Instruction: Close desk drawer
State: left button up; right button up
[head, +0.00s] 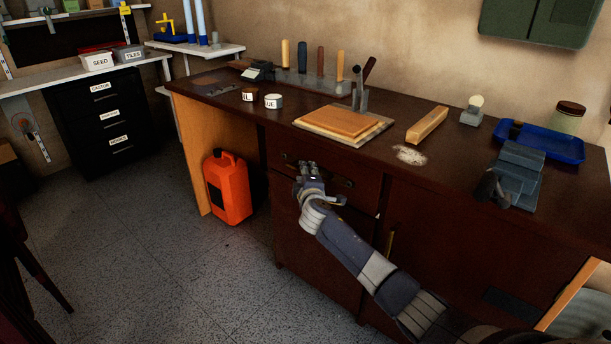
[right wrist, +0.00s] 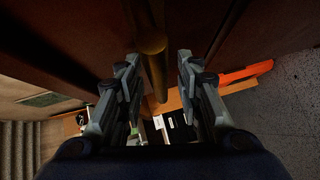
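The dark brown desk (head: 240,112) stands against the wall. Its drawer front (head: 362,197) is under the desk top, above a cabinet door; I cannot tell how far out the drawer stands. My right gripper (head: 307,168) is at the drawer front and partly hides it. In the right wrist view my right gripper (right wrist: 157,62) has its fingers apart. A brass-coloured handle bar (right wrist: 151,42) runs between them, with a gap on each side. My left gripper is not in view.
An orange jerrycan (head: 228,188) stands on the floor under the desk's left part. Wooden boards (head: 343,123), a wood block (head: 427,124), a vise (head: 515,172) and a blue tray (head: 560,152) are on the desk top.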

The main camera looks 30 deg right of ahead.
jog(key=v, duration=1.2)
dwell(0.6)
